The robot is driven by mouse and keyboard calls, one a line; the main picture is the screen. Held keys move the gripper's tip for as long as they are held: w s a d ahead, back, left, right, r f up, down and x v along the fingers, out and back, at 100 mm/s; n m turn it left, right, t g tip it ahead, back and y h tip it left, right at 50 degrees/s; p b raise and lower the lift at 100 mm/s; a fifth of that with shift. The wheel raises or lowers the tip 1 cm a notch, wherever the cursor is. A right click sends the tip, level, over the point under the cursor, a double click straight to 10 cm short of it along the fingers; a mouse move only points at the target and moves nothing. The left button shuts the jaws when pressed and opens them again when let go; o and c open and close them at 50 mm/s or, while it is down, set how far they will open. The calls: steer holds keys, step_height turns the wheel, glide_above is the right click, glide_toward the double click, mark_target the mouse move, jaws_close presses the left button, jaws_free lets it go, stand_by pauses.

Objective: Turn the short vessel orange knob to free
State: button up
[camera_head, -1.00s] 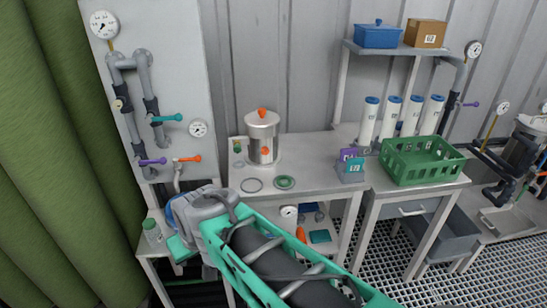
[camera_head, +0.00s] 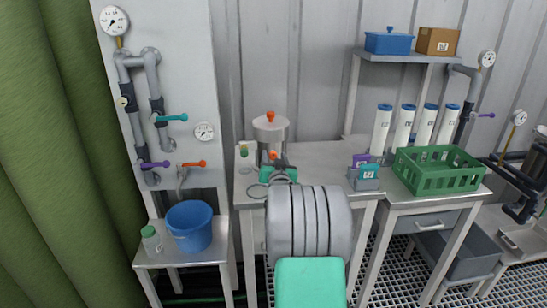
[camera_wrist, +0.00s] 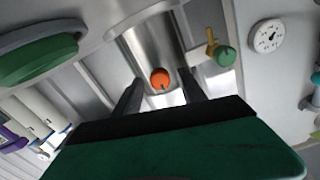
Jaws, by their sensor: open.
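The short steel vessel (camera_head: 272,133) stands on the middle table in the head view, with an orange knob (camera_head: 270,116) on its lid. A second orange knob (camera_head: 273,154) is on its front, partly hidden behind my gripper (camera_head: 278,172). In the wrist view the front orange knob (camera_wrist: 160,78) sits on the steel vessel wall (camera_wrist: 148,45), framed between the two dark fingers of my gripper (camera_wrist: 158,84). My gripper is open and points at the vessel. No finger visibly touches the knob; the exact distance is hard to tell.
A green-capped fitting (camera_wrist: 224,57) is close beside the vessel. Left are a blue bucket (camera_head: 189,227), a bottle (camera_head: 151,240) and wall pipes with an orange valve handle (camera_head: 193,164). Right are small cards (camera_head: 365,171) and a green crate (camera_head: 438,171). Table behind the cards is clear.

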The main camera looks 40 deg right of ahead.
steer(key=shift+w+d, duration=0.25)
steer(key=shift+w, duration=0.2)
jaws_close()
stand_by(0.3)
